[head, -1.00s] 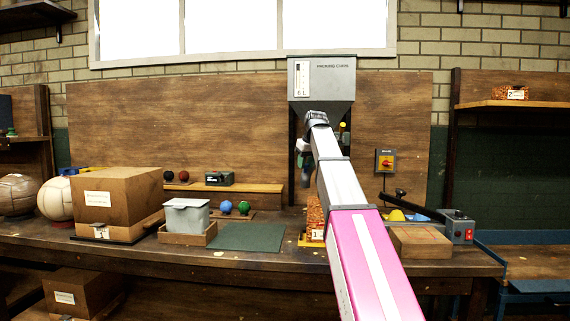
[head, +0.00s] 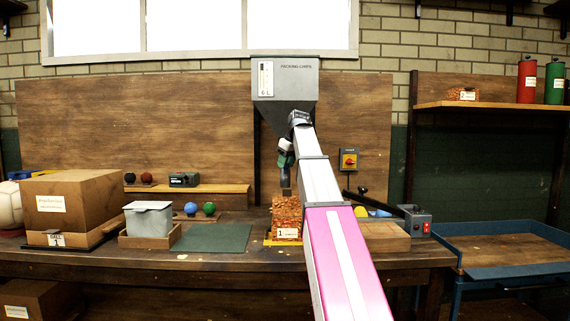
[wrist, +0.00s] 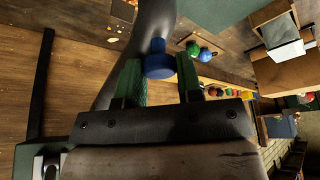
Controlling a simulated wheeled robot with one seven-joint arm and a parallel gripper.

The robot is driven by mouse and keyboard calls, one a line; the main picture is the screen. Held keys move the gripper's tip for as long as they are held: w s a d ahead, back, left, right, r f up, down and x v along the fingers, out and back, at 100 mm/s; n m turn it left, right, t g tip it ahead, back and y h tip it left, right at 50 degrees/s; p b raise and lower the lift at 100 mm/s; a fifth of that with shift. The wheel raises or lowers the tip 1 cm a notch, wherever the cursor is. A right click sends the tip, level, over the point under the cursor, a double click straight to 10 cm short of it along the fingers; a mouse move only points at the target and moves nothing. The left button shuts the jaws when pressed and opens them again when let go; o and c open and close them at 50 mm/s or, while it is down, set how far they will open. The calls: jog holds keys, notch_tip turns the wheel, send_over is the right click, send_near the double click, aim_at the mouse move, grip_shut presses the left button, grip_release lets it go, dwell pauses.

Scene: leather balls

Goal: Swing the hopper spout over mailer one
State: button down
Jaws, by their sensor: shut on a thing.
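The grey hopper (head: 285,95) marked "PACKING CHIPS" hangs on the back board. Its dark spout (head: 286,180) points down, partly hidden by my arm. The spout's lower end lines up in the head view with mailer one (head: 286,212), an orange-brown patterned box labelled 1, and ends just above or in front of its top; depth is hard to tell. In the wrist view the grey spout (wrist: 150,18) runs behind a blue knob (wrist: 158,66). My gripper (wrist: 160,72), with green fingers, is shut on that knob. In the head view my gripper (head: 286,155) is small beside the spout.
A green mat (head: 213,238), a lidded grey bin (head: 148,219) and a cardboard box (head: 75,205) stand left of the mailer. A flat box (head: 385,236) and a switch box (head: 415,222) stand right. Mailer two (head: 462,94) lies on the right shelf.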

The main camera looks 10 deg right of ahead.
jog(key=c, duration=0.8)
grip_release()
jog(key=shift+d, duration=0.25)
jog(key=v, duration=1.1)
